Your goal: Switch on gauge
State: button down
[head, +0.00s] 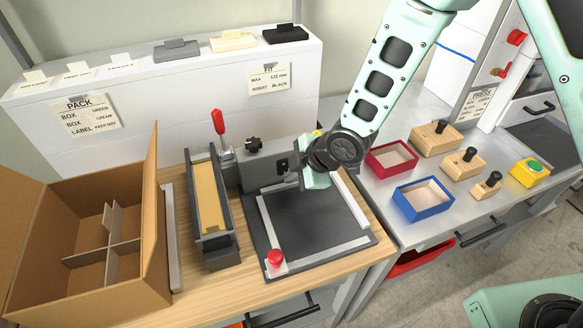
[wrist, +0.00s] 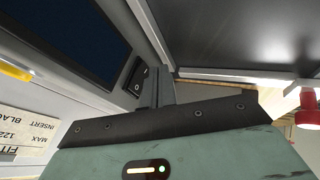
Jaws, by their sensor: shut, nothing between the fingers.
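The gauge is a grey block (head: 262,174) with a black knob on top, at the back of a dark plate (head: 305,222) with light rails. In the wrist view its display (wrist: 62,38) is dark. In the head view my wrist hides part of the gauge.
A red button (head: 275,257) stands at the plate's front corner. An open cardboard box (head: 95,300) and a red-handled clamp fixture (head: 218,122) are to the left. Red (head: 380,172) and blue (head: 402,207) trays and wooden blocks (head: 436,138) are on the right-hand bench.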

jog(key=shift+w+a, duration=0.1)
jog(key=shift+w, duration=0.3)
jog(key=shift+f, duration=0.1)
jog(key=shift+w+a+f+b, duration=0.1)
jog(key=shift+w+b, duration=0.15)
jog(key=shift+b, duration=0.1)
